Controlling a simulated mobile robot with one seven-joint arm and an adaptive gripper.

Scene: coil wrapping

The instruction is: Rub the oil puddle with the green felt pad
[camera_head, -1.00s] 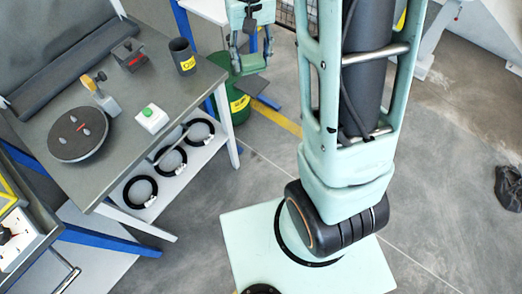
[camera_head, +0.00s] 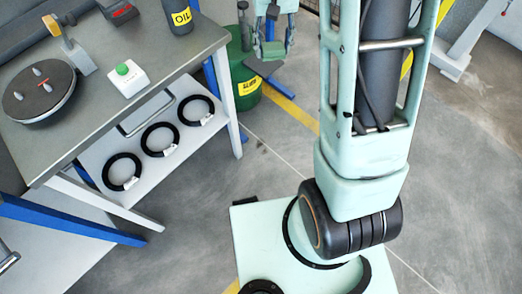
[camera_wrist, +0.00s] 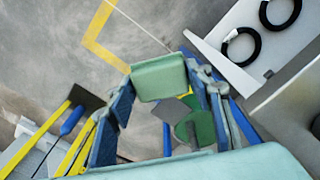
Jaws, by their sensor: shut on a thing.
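The green felt pad (camera_wrist: 160,77) is a pale green block between the fingertips of my gripper (camera_wrist: 160,92) in the wrist view. My gripper is shut on it and holds it in the air above the floor. In the head view my gripper (camera_head: 273,40) is at the top middle, with the pad (camera_head: 272,51) at its lower end, in front of the green drum. I cannot make out the oil puddle in either view. Only small dark specks show on the floor right of the bench.
The bench (camera_head: 150,92) at left carries an OIL bottle (camera_head: 180,15), a white box with a green button (camera_head: 127,78) and a round dark plate (camera_head: 38,95). Black rings lie on its lower shelf. A green drum (camera_head: 243,75) stands beside it. Grey floor (camera_head: 455,180) is clear at right.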

